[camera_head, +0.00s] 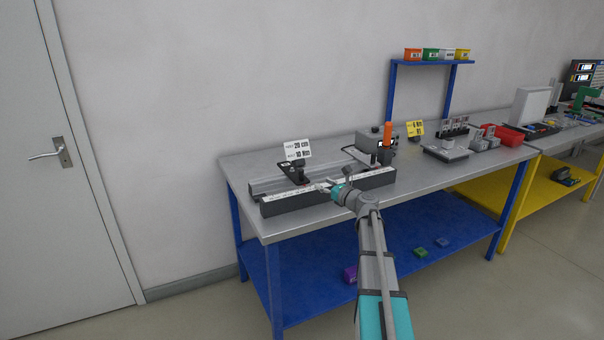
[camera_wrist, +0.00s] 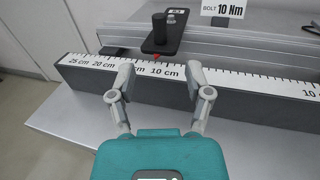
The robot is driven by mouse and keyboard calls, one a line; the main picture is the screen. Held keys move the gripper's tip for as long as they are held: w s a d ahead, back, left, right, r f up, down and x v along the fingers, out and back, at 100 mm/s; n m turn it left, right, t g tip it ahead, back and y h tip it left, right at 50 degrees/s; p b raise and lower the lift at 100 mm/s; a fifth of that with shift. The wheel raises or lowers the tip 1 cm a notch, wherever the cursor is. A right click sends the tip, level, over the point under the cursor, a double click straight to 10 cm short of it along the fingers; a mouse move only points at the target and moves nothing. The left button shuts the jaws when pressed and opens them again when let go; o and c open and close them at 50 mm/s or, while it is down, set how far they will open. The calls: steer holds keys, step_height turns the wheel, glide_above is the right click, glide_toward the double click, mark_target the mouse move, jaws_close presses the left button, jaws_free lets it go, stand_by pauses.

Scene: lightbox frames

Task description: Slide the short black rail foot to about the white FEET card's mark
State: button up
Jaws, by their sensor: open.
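The short black rail foot (camera_wrist: 164,38) lies across the rails, with a dark post and a grey bolt on top. It also shows in the head view (camera_head: 301,177). Its red pointer is near the ruler's 10 cm label in the wrist view. The white card (camera_head: 297,149) reads 20 cm and 10 Nm; its lower part shows in the wrist view (camera_wrist: 223,9). My gripper (camera_wrist: 158,78) is open and empty. Its fingertips are spread in front of the ruler, one to each side of the pointer; the foot is beyond them, apart.
The white ruler strip (camera_wrist: 240,83) runs along the front rail; my left finger hides part of its marks. The grey bench (camera_head: 262,228) is bare in front.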

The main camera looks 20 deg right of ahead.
mark_target(303, 173)
steer(key=x, duration=1.2)
steer(key=shift+w+a, duration=0.1)
steer(key=shift+w, duration=0.15)
jaws_close()
